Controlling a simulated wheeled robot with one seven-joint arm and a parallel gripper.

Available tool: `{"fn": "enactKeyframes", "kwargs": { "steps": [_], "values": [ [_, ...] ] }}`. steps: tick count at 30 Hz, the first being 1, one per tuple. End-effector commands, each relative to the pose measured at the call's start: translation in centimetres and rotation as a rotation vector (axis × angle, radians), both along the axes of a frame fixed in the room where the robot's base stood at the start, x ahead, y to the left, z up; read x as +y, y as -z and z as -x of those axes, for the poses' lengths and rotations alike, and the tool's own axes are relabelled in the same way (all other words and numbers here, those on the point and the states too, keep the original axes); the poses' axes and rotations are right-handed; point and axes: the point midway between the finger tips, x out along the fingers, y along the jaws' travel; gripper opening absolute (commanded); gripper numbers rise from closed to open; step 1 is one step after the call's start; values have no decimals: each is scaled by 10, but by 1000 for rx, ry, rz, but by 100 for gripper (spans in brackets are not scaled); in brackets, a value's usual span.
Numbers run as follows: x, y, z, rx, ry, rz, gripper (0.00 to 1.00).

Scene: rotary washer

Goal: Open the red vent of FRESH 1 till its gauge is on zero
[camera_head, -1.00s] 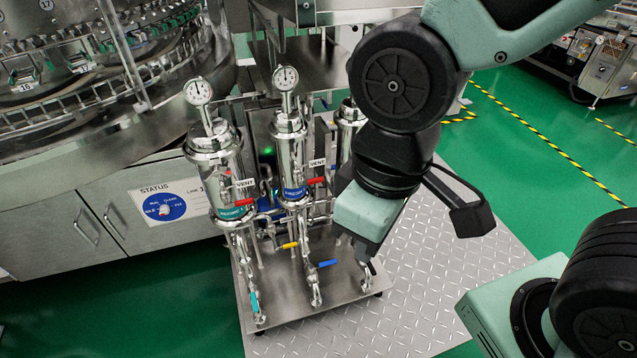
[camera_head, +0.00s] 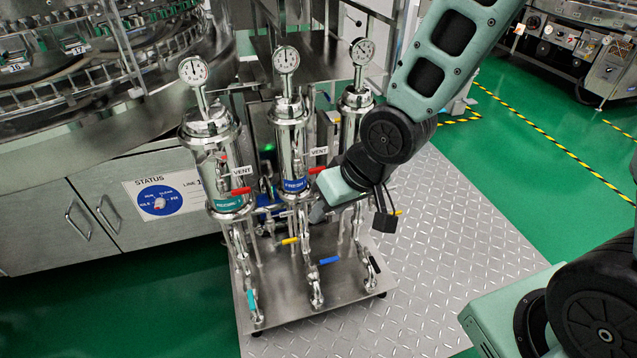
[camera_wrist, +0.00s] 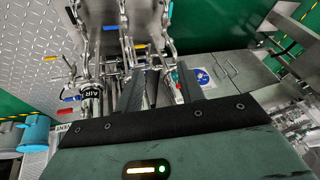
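The middle steel housing (camera_head: 290,137) carries a blue label that reads FRESH (camera_head: 294,185); the digit is too small to read. Its round gauge (camera_head: 286,60) stands on top, its needle pointing roughly upward; the exact reading is unclear. Its red vent handle (camera_head: 317,170) sticks out to the right beneath a VENT tag (camera_head: 320,151). My gripper (camera_head: 318,212) is just below and right of that handle, with no visible hold on it. In the wrist view my two dark fingers (camera_wrist: 161,92) stand apart, with nothing clearly between them.
The left housing (camera_head: 212,150) has its own red handle (camera_head: 240,191) and gauge. The right housing (camera_head: 352,110) is partly behind my arm; an AIR label (camera_wrist: 90,93) shows in the wrist view. Yellow (camera_head: 290,241) and blue (camera_head: 328,261) valve handles sit lower down.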

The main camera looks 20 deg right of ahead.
Motion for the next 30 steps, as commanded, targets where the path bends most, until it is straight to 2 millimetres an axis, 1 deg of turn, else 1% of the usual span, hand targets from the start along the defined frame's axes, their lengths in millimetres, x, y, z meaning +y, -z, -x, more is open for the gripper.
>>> {"fn": "enactKeyframes", "kwargs": {
  "steps": [1,3,6,9,12,16,18,21,25,30],
  "values": [
    [-6,36,-16,-13,65,-67,38],
    [-11,62,-36,-49,147,-176,38],
    [-18,94,-60,-95,270,-351,38],
    [-30,119,-80,-140,403,-549,38],
    [-46,138,-96,-185,546,-767,38],
    [-74,151,-108,-245,719,-1042,38],
    [-90,153,-111,-277,795,-1167,38],
    [-107,154,-112,-314,870,-1300,38],
    [-119,151,-112,-340,915,-1385,38],
    [-120,152,-117,-349,917,-1397,38]
  ]
}}
